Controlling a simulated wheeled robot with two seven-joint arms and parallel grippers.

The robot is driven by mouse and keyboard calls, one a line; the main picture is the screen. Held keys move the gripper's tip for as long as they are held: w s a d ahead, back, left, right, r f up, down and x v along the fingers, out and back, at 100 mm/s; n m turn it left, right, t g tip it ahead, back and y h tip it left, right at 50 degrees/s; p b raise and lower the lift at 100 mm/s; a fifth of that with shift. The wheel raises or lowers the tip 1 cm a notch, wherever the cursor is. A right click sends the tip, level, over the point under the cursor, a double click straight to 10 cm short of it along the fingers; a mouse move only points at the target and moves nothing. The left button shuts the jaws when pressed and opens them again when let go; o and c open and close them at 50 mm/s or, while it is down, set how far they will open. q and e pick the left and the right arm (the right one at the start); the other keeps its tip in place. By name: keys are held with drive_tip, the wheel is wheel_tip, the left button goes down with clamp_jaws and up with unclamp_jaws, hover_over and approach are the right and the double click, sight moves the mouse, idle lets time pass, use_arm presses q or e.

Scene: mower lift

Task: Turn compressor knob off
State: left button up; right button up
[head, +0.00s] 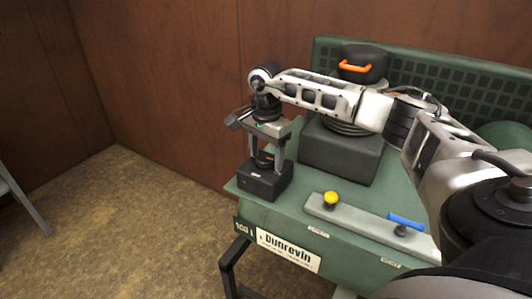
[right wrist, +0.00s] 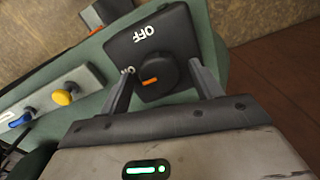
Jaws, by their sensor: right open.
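The compressor knob (right wrist: 157,75) is a round black dial with an orange mark, on a black switch box (head: 264,184) at the near left corner of the green compressor. In the right wrist view the box face carries a white OFF label and a partly covered ON label. The orange mark lies on the side of the ON label. My right gripper (head: 266,157) points down over the box. It is open, with one finger on each side of the knob and visible gaps between; it also shows in the right wrist view (right wrist: 162,72). My left gripper is not in view.
The green compressor top (head: 285,203) holds a grey bar (head: 365,225) with a yellow knob (head: 331,199) and a blue lever (head: 406,221). Behind stands a dark motor block (head: 340,150) with an orange-handled cap (head: 356,66).

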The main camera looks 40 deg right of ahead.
drive_tip(key=c, duration=1)
